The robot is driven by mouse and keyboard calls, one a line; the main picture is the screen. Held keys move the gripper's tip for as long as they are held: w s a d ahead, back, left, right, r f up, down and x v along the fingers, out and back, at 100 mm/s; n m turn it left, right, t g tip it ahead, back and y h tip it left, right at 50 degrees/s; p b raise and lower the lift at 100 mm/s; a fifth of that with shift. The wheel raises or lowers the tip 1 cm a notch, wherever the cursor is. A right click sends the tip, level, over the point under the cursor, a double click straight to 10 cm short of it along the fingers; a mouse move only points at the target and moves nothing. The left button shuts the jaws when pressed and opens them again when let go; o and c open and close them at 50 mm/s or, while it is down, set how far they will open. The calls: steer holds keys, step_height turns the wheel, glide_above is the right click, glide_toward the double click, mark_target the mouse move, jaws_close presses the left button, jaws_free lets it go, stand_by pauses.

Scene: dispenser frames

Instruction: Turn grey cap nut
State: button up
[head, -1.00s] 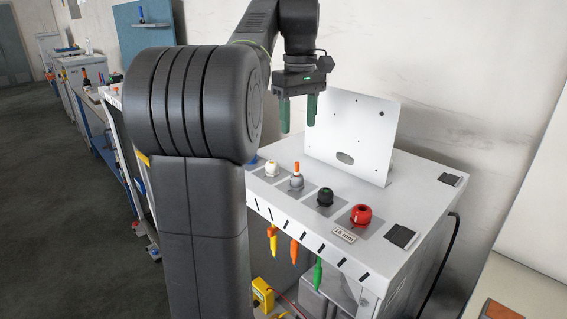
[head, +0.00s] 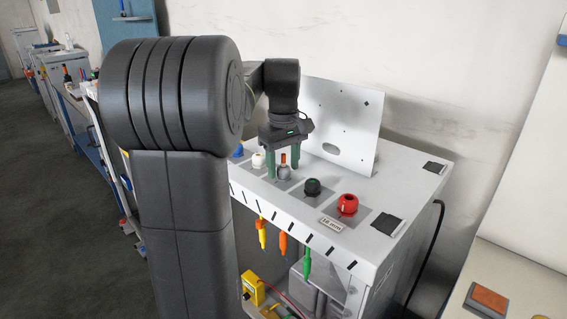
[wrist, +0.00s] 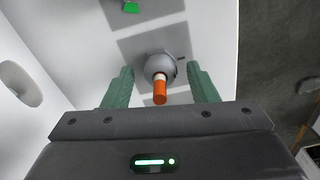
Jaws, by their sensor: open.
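The grey cap nut (head: 283,172) sits on a grey square on top of the white cabinet, with an orange-tipped stem (head: 283,159) standing up from it. In the wrist view the grey cap nut (wrist: 160,64) lies between and just past the two green fingers, with the orange stem pointing toward my gripper body. My gripper (head: 282,172) points down over the nut, its fingers apart on either side of it. It also shows in the wrist view (wrist: 162,75). Neither finger visibly touches the nut.
A white upright panel (head: 345,120) rises behind. Coloured tools hang along the front edge.

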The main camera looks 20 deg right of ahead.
steer(key=shift+c, duration=0.4)
steer(key=c, duration=0.9)
